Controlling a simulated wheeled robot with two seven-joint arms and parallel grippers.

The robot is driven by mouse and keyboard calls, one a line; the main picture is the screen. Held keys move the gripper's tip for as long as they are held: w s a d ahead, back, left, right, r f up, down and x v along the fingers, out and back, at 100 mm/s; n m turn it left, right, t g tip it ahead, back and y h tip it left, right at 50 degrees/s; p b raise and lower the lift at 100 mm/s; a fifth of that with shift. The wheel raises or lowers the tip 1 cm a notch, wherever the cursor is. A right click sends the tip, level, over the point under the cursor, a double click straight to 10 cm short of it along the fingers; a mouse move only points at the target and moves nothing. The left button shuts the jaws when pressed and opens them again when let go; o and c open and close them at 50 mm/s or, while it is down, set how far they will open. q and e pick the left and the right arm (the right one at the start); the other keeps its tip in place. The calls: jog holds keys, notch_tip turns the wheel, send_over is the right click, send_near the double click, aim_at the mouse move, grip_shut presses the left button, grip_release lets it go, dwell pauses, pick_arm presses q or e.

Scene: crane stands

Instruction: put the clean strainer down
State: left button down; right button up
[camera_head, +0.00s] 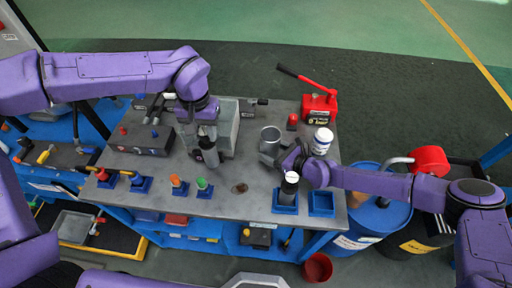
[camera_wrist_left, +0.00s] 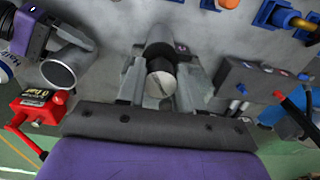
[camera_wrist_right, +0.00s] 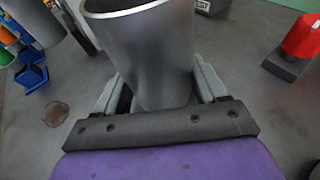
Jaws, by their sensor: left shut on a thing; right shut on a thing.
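My left gripper (camera_head: 208,150) is shut on a dark cylinder (camera_wrist_left: 160,52) with a pale round end, low over the grey bench top (camera_head: 235,205). My right gripper (camera_head: 276,158) is shut on a grey metal cup (camera_wrist_right: 150,55), which is open at the top. The cup also shows in the head view (camera_head: 270,137) and, at the left, in the left wrist view (camera_wrist_left: 66,68). I cannot tell for certain which held thing is the strainer. Whether either one touches the bench is unclear.
A grey box (camera_head: 229,128) stands close by my left gripper. A white jar (camera_head: 322,141) and a red hand pump (camera_head: 318,108) are at the right. In front, a black cylinder (camera_head: 289,187) stands in a blue tray, beside an empty blue tray (camera_head: 322,204). The front middle is bare except for a brown stain (camera_head: 240,188).

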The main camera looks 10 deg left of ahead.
jog(key=shift+d, duration=0.1)
pick_arm(q)
jog(key=w+d+r+n, duration=0.4)
jog(key=d+r+n, duration=0.25)
jog(key=d, duration=0.25)
jog(key=w+d+r+n, duration=0.45)
jog(key=d+r, duration=0.25)
jog(key=d, duration=0.2)
notch_tip(320, 180, down, 18)
jog(key=shift+s+a+r, duration=0.15)
jog(key=shift+s+a, duration=0.05)
jog(key=shift+s, duration=0.1)
jog(key=c, duration=0.8)
grip_release()
jog(key=shift+o, duration=0.2)
